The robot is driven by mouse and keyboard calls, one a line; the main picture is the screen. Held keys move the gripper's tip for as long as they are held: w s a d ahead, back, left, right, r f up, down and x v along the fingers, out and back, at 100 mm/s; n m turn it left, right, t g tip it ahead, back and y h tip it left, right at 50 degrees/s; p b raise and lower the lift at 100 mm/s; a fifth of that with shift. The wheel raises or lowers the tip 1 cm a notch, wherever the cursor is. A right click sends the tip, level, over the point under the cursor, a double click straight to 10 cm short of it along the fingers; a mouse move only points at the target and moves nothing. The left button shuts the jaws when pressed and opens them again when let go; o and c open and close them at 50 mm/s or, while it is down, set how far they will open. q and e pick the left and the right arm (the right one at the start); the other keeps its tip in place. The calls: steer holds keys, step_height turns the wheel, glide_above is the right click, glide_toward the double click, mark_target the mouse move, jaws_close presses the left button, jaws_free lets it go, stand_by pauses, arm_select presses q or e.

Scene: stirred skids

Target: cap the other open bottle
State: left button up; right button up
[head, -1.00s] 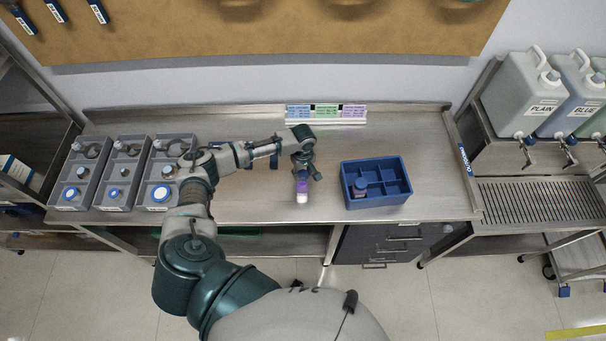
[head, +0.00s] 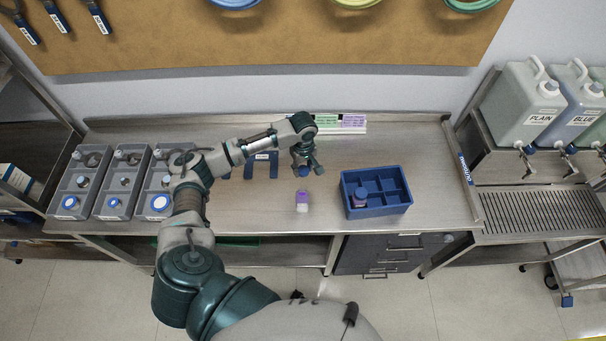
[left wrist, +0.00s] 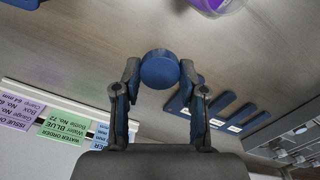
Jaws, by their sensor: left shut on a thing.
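My left gripper (head: 303,170) is shut on a small blue cap (left wrist: 160,69), held between both fingertips above the bench. A bottle with purple contents and a white lower part (head: 302,201) stands on the bench just in front of the gripper, apart from the cap. It shows no cap. Its round rim also shows, cut off, at the top of the left wrist view (left wrist: 212,4). Another bottle with a blue cap (head: 360,195) stands in a left compartment of the blue divided crate (head: 378,211). My right gripper is not in view.
Several grey trays (head: 117,205) with capped items stand at the bench's left. Coloured label cards (head: 340,121) stand at the back. Large jugs (head: 523,103) stand at right. Bench between bottle and crate is clear.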

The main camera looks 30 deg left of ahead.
arm_select(q)
steer(key=shift+r, duration=0.3)
steer(key=s+d+r+m+b, duration=0.2)
steer(key=d+r+m, duration=0.4)
steer(key=d+m, duration=0.4)
steer(key=shift+s+d+m+b, duration=0.3)
steer(key=shift+d+m, duration=0.1)
steer(key=shift+m, duration=0.5)
